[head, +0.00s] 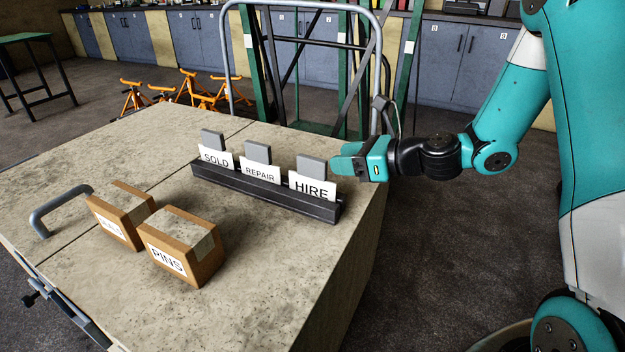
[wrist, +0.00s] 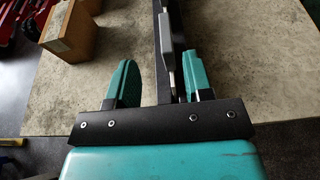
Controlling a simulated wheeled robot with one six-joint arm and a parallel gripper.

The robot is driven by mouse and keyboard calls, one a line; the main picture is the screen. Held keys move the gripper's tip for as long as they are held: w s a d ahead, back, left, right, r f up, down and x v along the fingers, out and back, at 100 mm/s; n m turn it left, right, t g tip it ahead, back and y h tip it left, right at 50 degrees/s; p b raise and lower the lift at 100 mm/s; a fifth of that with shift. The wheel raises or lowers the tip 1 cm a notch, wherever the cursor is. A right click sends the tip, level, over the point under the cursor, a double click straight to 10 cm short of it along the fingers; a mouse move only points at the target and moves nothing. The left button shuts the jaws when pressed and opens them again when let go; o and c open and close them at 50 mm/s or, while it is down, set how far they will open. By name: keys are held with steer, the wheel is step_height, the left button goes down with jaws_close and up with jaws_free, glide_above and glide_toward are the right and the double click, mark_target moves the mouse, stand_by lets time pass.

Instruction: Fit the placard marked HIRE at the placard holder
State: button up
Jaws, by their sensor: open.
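The HIRE placard (head: 312,188) is a white card with a grey block-like grip (head: 311,165) on top. It stands upright at the right end of a black rack (head: 265,190) on the bench. My gripper (head: 342,160) is open, just right of that grip. In the wrist view, my gripper (wrist: 160,75) has a grey grip (wrist: 177,75) between its fingers, close to the right finger, with a wider gap to the left one. I cannot tell whether they touch. I cannot pick out a placard holder apart from the rack.
SOLD (head: 216,158) and REPAIR (head: 260,172) placards share the rack. A PINS box (head: 180,250) and another cardboard box (head: 120,215) stand in front of it. A grey handle (head: 55,210) is at the left. A tubular frame (head: 228,60) rises behind.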

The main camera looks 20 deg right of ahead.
mark_target(319, 159)
steer(key=x, duration=0.3)
steer(key=shift+w+a, duration=0.15)
steer(key=w+a+f, duration=0.2)
steer(key=w, duration=0.1)
steer(key=shift+w+a, duration=0.45)
steer(key=shift+w, duration=0.05)
jaws_close()
